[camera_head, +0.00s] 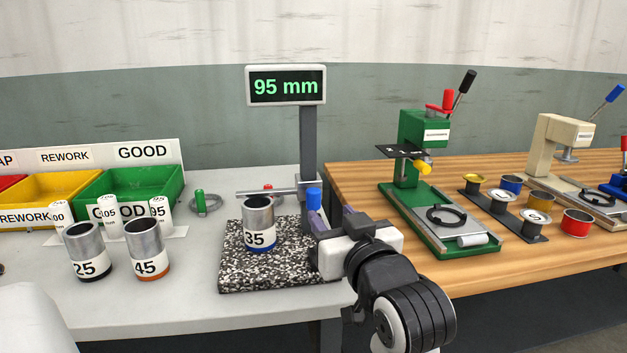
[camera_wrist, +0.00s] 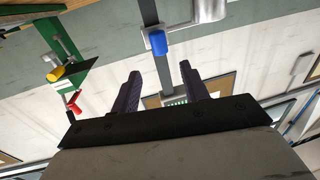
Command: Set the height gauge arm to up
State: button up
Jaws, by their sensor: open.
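The height gauge has a grey column (camera_head: 308,140) with a display (camera_head: 286,86) reading 95 mm. Its thin horizontal arm (camera_head: 262,192) sits low on the column, just above a can marked 35 (camera_head: 259,225). A blue knob (camera_head: 314,199) is at the right of the arm's slide. In the wrist view the blue knob (camera_wrist: 157,42) shows beyond the fingertips, roughly between them. My gripper (camera_head: 333,217) is open and empty, close to the knob and right of the can. Its two purple fingers (camera_wrist: 160,77) stand apart in the wrist view. Whether they touch the knob cannot be told.
The can stands on a speckled granite plate (camera_head: 236,275). Cans marked 25 (camera_head: 85,252) and 45 (camera_head: 147,250) stand to the left, before yellow (camera_head: 52,186) and green (camera_head: 128,184) bins. A green press (camera_head: 425,205) stands on the wooden bench (camera_head: 350,175) to the right.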

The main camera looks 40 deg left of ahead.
aim_at(316, 197)
jog(key=p+x, duration=0.6)
jog(key=x, duration=0.4)
jog(key=shift+w+a, duration=0.1)
jog(key=shift+a, duration=0.05)
grip_shut()
